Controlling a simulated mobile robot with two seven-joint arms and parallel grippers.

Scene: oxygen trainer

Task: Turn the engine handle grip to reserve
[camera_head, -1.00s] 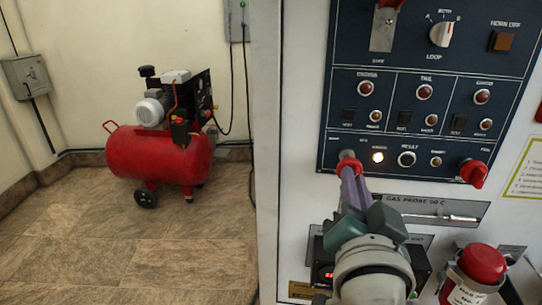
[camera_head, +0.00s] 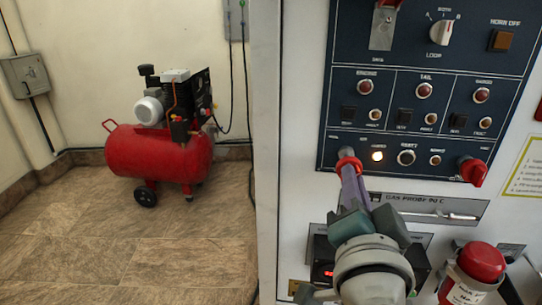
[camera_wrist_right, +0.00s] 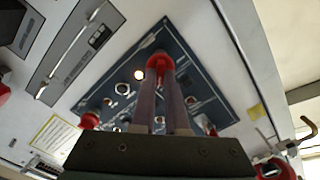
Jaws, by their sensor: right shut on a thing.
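A red handle grip (camera_head: 348,161) sits at the lower left of the dark blue control panel, mostly covered by my gripper's fingers. My right gripper (camera_head: 350,177) is shut on it, with its long purple-grey fingers reaching up from below. In the right wrist view, the red handle grip (camera_wrist_right: 159,62) shows at the ends of the two fingers of my right gripper (camera_wrist_right: 161,80). The small labels around the handle are too blurred to read, so its exact setting cannot be told. My left gripper is not in view.
A second red handle (camera_head: 473,172) is at the panel's lower right. A lit lamp (camera_head: 377,156) glows close to the gripped handle. Below are a gas probe holder (camera_head: 440,208) and a red-capped cylinder (camera_head: 483,263). A red compressor (camera_head: 160,155) stands on the floor at left.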

